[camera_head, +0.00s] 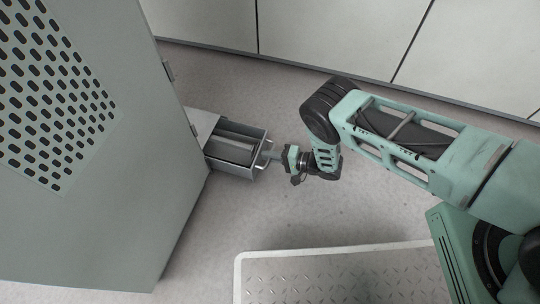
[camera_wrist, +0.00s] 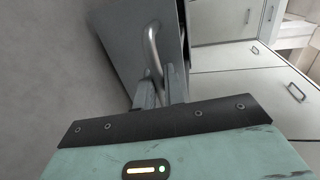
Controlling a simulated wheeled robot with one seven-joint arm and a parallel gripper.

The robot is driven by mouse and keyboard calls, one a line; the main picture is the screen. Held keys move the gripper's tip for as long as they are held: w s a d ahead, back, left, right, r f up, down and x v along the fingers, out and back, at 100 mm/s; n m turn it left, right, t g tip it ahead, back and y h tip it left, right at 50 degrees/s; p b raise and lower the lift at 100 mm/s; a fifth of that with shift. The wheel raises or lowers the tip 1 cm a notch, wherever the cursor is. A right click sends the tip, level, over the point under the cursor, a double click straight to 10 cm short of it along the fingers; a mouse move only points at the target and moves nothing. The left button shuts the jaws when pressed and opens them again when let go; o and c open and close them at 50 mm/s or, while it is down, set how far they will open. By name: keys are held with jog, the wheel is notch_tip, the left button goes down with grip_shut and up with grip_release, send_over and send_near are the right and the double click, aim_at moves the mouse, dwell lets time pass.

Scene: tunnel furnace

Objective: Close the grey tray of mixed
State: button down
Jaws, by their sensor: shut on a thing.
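The grey tray (camera_head: 239,146) sticks out of the side of a grey cabinet low near the floor, pulled partly open. Its inside shows a grey panel or contents that I cannot make out. A curved metal handle (camera_head: 267,158) stands on the tray's front. My gripper (camera_head: 276,160) is at the tray's front, shut on this handle. In the wrist view the handle (camera_wrist: 153,45) rises from between the fingers of my gripper (camera_wrist: 160,92), with the tray's grey front (camera_wrist: 123,38) behind it.
The large grey cabinet (camera_head: 150,230) with a perforated panel stands at the left. A raised diamond-plate platform (camera_head: 335,280) with a pale edge lies at the bottom. White panels (camera_head: 330,35) line the back. Grey floor around the tray is clear.

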aim_at(220, 143)
jog(key=r+b+x, duration=0.1)
jog(key=b+x, duration=0.1)
jog(key=x, duration=0.2)
jog(key=r+b+x, duration=0.1)
jog(key=b+x, duration=0.1)
jog(key=x, duration=0.3)
jog(key=b+x, duration=0.2)
jog(key=x, duration=0.3)
jog(key=shift+w+a+r, duration=0.2)
jog(key=shift+a+r, duration=0.1)
jog(key=shift+a, duration=0.2)
jog(key=shift+w+a+r, duration=0.1)
jog(key=shift+w+a, duration=0.05)
jog(key=shift+a, duration=0.2)
jog(key=c, duration=1.8)
grip_release()
jog(key=shift+a+r, duration=0.1)
jog(key=shift+c, duration=0.2)
